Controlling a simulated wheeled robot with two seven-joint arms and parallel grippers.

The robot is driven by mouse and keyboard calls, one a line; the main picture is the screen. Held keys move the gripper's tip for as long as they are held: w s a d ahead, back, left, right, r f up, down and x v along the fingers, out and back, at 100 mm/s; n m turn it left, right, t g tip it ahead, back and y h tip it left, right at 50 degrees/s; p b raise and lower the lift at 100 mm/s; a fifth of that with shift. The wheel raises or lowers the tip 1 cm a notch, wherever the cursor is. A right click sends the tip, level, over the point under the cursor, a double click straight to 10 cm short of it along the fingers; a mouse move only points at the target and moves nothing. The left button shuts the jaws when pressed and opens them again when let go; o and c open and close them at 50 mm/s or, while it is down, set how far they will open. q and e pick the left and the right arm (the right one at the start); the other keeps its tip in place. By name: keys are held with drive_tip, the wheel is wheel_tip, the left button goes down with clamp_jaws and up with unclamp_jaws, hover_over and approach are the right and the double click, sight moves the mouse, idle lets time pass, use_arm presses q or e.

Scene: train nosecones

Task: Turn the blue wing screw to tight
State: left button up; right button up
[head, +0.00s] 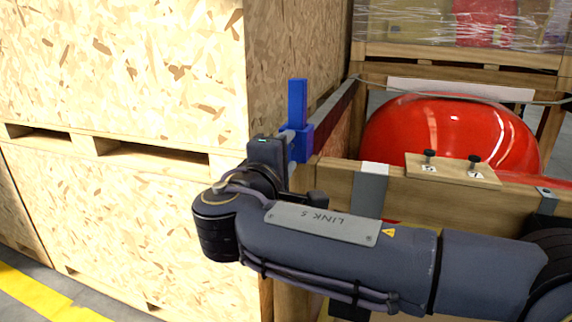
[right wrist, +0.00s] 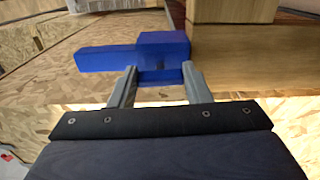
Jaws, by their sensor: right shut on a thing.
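The blue wing screw (head: 298,125) stands at the corner of the wooden crate frame in the head view, with its long wing pointing up. In the right wrist view the blue wing screw (right wrist: 150,54) lies across the top of the picture, its wing reaching left. My right gripper (head: 290,140) comes to it from the front. In the right wrist view my right gripper (right wrist: 158,82) has its two fingers at the screw's block, shut on it. The fingertips are partly hidden against the blue part. My left gripper is not in view.
A red nosecone (head: 450,135) sits in the wooden crate frame (head: 335,172) at right. A small wooden block (head: 452,168) with two black knobs is on the front beam. Large chipboard crates (head: 120,70) stand close at left. A yellow floor line (head: 35,300) shows at lower left.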

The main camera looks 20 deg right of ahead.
drive_tip(key=shift+m, duration=0.4)
drive_tip(key=o, duration=1)
drive_tip(key=shift+s, duration=0.1)
drive_tip(key=p+v, duration=0.1)
drive_tip(key=v, duration=0.6)
drive_tip(key=shift+s+a, duration=0.2)
drive_tip(key=shift+s, duration=0.05)
drive_tip(key=shift+f, duration=0.1)
